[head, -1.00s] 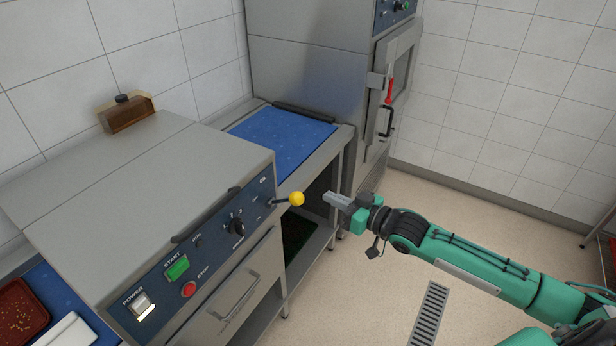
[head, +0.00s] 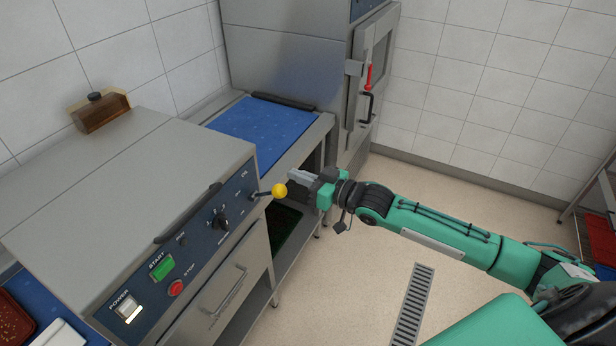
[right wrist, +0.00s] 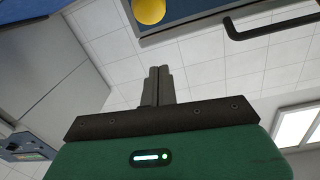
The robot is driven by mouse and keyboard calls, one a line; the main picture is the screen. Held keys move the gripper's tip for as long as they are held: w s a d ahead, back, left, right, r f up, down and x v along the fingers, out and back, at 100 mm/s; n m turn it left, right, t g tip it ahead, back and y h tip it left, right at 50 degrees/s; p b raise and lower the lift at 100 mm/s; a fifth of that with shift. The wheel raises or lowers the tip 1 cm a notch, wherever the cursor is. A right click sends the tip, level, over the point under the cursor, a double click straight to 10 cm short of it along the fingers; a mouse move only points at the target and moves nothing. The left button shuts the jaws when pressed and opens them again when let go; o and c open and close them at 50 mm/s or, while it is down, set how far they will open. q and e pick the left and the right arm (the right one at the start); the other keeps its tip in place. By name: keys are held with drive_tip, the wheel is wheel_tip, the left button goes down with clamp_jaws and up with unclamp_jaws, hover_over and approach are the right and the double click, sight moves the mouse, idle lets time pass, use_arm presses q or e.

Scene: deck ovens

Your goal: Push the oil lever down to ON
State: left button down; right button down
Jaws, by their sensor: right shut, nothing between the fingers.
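The oil lever (head: 280,190) is a short dark rod with a yellow ball at its end. It sticks out from the right end of the blue control panel (head: 210,226) on the steel machine. The yellow ball also shows at the top of the right wrist view (right wrist: 149,11). My right gripper (head: 291,175) is shut and empty, its fingertips close to the ball, just right of and slightly above it in the head view. I cannot tell whether they touch. In the right wrist view the shut fingers (right wrist: 158,84) look apart from the ball. My left gripper is out of view.
The panel carries a green START button (head: 163,267), a red STOP button (head: 176,287), a dark knob (head: 221,219) and a POWER switch (head: 128,308). A drawer-like door with a handle (head: 228,291) lies below. A blue-topped steel table (head: 318,130) and a tall oven (head: 290,55) stand behind.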

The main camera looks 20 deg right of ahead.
sight(284, 188)
drive_tip(key=p+x, duration=0.2)
drive_tip(key=x, duration=0.4)
drive_tip(key=shift+w+a+r, duration=0.1)
drive_tip(key=shift+w+r, duration=0.05)
drive_tip(key=f, duration=0.1)
drive_tip(key=s+f+p, duration=0.1)
drive_tip(key=shift+s+d+f, duration=0.15)
drive_tip(key=shift+d+f, duration=0.05)
drive_tip(key=shift+f, duration=0.2)
drive_tip(key=shift+s+d+f, duration=0.15)
drive_tip(key=shift+s+f, duration=0.15)
drive_tip(key=shift+f, duration=0.35)
